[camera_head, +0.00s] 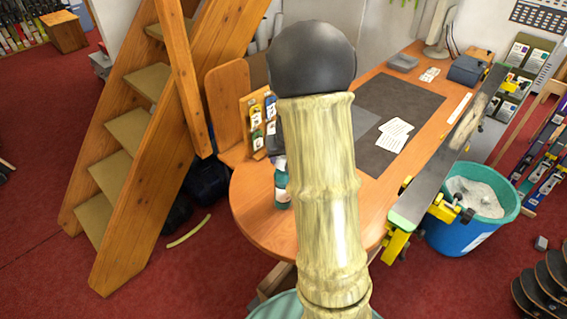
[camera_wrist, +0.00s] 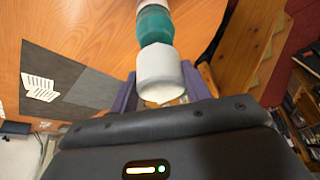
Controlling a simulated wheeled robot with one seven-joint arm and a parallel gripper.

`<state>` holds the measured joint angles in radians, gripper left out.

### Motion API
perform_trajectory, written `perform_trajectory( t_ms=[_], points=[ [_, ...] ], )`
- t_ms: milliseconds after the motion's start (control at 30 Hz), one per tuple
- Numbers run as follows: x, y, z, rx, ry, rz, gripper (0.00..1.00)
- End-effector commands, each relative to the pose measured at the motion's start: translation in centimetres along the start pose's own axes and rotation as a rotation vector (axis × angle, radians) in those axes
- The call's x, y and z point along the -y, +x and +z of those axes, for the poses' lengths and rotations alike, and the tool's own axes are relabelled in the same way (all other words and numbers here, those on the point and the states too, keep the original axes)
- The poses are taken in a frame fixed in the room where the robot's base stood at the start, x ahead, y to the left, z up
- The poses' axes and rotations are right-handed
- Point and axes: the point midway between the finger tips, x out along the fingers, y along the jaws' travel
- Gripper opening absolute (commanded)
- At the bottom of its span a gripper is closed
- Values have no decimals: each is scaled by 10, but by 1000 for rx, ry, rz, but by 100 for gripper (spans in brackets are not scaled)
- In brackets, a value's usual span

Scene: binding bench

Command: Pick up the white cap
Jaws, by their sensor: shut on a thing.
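The white cap (camera_wrist: 161,76) sits on the end of a teal bottle (camera_wrist: 154,24) in the wrist view. My gripper (camera_wrist: 160,84) has one dark purple finger on each side of the cap and is shut on it. The cap and bottle look joined, with no gap between them. In the head view the teal bottle (camera_head: 282,186) stands upright near the left rounded end of the wooden table (camera_head: 252,190). There my own arm hides the gripper and I cannot make out the cap clearly.
A dark mat (camera_head: 395,100) with white paper cards (camera_head: 394,133) lies farther back on the table. Small packages (camera_head: 257,125) stand behind the bottle. A ski (camera_head: 445,150) on clamps runs along the right edge, beside a blue bin (camera_head: 465,235). Wooden stairs (camera_head: 130,130) rise at left.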

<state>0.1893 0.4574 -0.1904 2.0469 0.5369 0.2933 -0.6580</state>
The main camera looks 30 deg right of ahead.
Motion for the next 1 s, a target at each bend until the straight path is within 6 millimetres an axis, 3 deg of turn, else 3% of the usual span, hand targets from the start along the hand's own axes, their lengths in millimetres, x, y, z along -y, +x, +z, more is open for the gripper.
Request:
perform_trajectory(
  t_ms=[200, 333, 1000],
  points=[
    [1, -40, -17, -4, -3, 1, 26],
    [0, -55, -23, -2, 0, 0, 26],
    [0, -59, -24, 1, 1, 1, 26]
  ],
)
